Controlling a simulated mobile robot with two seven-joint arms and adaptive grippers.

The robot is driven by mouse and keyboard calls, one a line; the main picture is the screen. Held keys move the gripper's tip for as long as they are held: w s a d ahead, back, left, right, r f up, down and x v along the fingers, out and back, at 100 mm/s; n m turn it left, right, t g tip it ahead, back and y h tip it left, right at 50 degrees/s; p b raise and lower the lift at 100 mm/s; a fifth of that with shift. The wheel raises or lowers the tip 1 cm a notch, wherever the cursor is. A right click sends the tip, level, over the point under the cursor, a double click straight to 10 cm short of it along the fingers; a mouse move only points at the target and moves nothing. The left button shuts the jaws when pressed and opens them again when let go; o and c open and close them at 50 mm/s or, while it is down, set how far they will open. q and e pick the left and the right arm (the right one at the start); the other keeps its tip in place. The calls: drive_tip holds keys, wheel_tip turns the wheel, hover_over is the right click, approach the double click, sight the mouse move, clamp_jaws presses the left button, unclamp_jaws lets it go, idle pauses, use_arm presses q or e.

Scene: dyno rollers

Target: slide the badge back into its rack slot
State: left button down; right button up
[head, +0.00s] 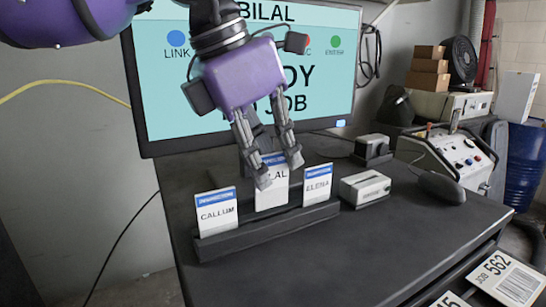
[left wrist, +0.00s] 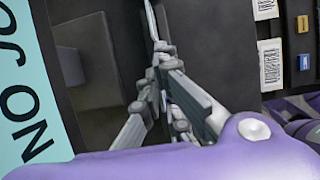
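The BILAL badge (head: 275,193), white with a blue top band, is upright at the middle of the dark rack (head: 268,232). It stands higher than the CALLUM badge (head: 217,214) on its left and the ELENA badge (head: 318,184) on its right. My left gripper (head: 279,172) reaches down over the BILAL badge with its fingertips at the badge's upper part, and it looks shut on it. One fingertip hides the first letters. In the left wrist view the fingers (left wrist: 162,55) converge; the grip itself is hard to make out. My right gripper is out of view.
A screen (head: 160,95) reading BILAL stands close behind the rack. A small white-topped box (head: 364,188) and a dark mouse-shaped object (head: 441,187) lie to the right. Barcode cards (head: 508,279) show at the lower right. The desktop in front of the rack is clear.

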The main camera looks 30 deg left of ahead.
use_arm(q)
drive_tip(key=shift+f+b, duration=0.8)
drive_tip(key=shift+f, duration=1)
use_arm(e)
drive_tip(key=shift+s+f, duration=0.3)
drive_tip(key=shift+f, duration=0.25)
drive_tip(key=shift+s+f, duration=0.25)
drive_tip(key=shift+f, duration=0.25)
use_arm(q)
drive_tip(key=c, duration=1.9)
unclamp_jaws()
drive_tip(key=shift+o, duration=0.2)
drive_tip(key=v, duration=1.2)
